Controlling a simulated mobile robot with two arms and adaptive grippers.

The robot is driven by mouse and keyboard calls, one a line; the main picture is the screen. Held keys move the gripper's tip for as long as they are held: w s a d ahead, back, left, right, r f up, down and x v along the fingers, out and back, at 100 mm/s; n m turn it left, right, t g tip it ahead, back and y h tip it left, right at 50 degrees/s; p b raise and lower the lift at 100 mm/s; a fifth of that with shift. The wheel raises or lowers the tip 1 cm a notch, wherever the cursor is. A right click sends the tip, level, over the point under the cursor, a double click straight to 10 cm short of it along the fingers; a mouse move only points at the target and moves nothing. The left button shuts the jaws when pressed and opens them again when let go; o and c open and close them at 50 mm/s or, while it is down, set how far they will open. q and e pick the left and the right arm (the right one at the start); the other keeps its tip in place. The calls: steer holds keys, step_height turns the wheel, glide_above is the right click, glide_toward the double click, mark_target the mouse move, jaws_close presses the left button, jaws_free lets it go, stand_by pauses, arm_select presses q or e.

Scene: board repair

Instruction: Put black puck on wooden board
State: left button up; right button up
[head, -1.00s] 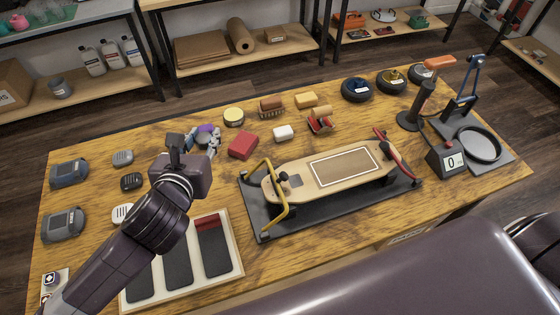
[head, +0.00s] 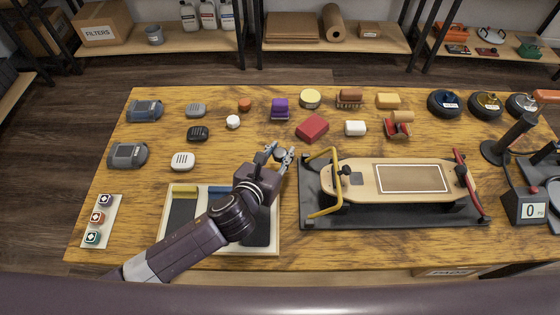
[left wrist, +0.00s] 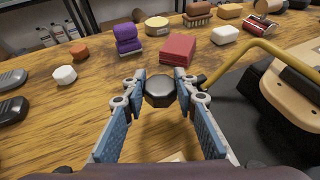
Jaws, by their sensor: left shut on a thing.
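My left gripper (head: 278,156) is shut on the black puck (left wrist: 160,90), a small faceted dark piece pinched between the fingertips in the left wrist view. The gripper is above the table, just left of the wooden board (head: 358,190). This board is a light wood skateboard deck with a white-outlined rectangle, held on a dark stand with a yellow bar at its left end and a red one at its right. My right gripper is not in view.
A yellow clamp bar (head: 333,185) stands between my left gripper and the deck. A red block (head: 312,128), purple piece (head: 280,108), white puck (head: 233,122) and orange puck (head: 245,104) lie behind. A pale tray (head: 275,249) is under my left arm.

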mark_target(280, 161)
arm_select(q)
steer(key=shift+f+b, duration=0.4)
steer(key=shift+f, duration=1.6)
steer(key=shift+f, duration=0.2)
steer(key=o, duration=0.9)
steer(key=shift+o, duration=0.2)
steer(key=shift+r, duration=0.15)
